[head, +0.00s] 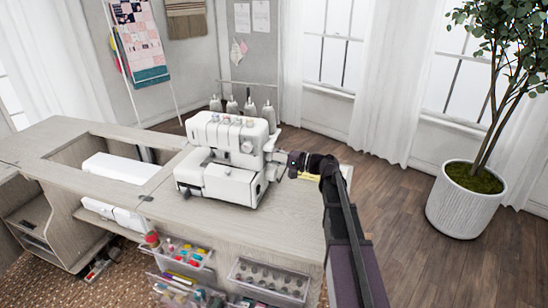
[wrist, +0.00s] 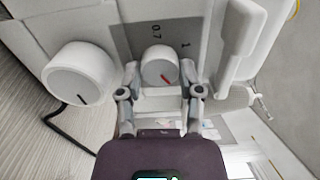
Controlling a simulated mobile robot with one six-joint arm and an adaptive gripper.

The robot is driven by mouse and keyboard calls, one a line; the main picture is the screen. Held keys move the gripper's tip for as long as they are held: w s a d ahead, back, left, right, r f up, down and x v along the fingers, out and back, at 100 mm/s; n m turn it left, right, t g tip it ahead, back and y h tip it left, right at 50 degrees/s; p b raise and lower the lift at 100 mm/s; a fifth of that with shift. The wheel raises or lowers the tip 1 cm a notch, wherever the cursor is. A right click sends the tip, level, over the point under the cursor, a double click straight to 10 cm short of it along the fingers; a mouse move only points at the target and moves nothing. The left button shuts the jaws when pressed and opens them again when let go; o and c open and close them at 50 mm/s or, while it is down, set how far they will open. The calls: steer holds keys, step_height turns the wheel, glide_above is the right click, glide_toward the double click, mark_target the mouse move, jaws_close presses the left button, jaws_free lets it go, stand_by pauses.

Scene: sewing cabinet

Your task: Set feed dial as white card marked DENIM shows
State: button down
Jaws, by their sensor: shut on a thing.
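The white serger (head: 225,160) stands on the cabinet top. My gripper (head: 281,158) reaches its right side. In the wrist view, my gripper (wrist: 160,88) has its fingers on either side of a small white dial (wrist: 158,62) and is shut on it. The dial has a red pointer line slanting toward its lower right. A grey scale plate (wrist: 130,38) behind it shows "0.7" and "1"; the rest of the scale is hidden. A card marked DENIM cannot be made out in either view.
A larger white knob (wrist: 80,80) with a dark mark sits left of the dial, and a white lever (wrist: 240,42) sits to the right. Thread cones (head: 250,107) stand behind the serger. Clear bins (head: 268,282) hang on the cabinet front. The cabinet top (head: 265,225) before the serger is clear.

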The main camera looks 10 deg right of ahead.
steer(key=m, duration=0.6)
steer(key=shift+m, duration=0.3)
stand_by(0.4)
steer(key=shift+c, duration=1.3)
jaws_free()
steer(key=shift+a+f, duration=0.1)
steer(key=shift+d, duration=0.2)
steer(key=v, duration=1.1)
steer(key=shift+s+d, duration=0.2)
steer(key=shift+d, duration=0.1)
